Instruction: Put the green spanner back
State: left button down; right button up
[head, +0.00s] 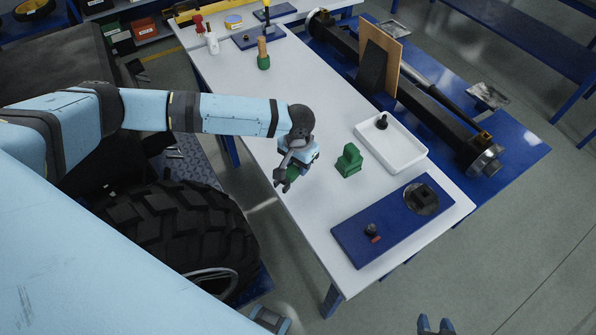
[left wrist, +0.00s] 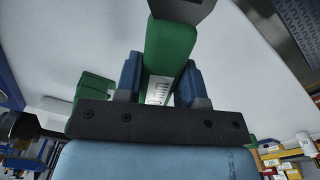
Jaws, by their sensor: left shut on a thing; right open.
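My left gripper (head: 284,178) is shut on the green spanner, over the left edge of the white bench (head: 310,110). My right gripper (head: 436,326) is open and empty at the bottom edge.
A white tray (head: 408,158) holding a black piece is right of the green block. A blue mat (head: 395,226) with a dark disc and a small black-and-red piece is nearer. A green piece with a wooden top (head: 263,55) stands further back. A large tyre (head: 180,240) is left.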

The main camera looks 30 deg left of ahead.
aim_at(298, 173)
pick_arm(q)
jog(key=shift+f, duration=2)
jog(key=shift+f, duration=0.15)
jog(key=c, duration=0.7)
grip_release()
jog(key=shift+c, duration=0.2)
notch_tip(298, 173, up, 12)
jog(key=shift+r, duration=0.15)
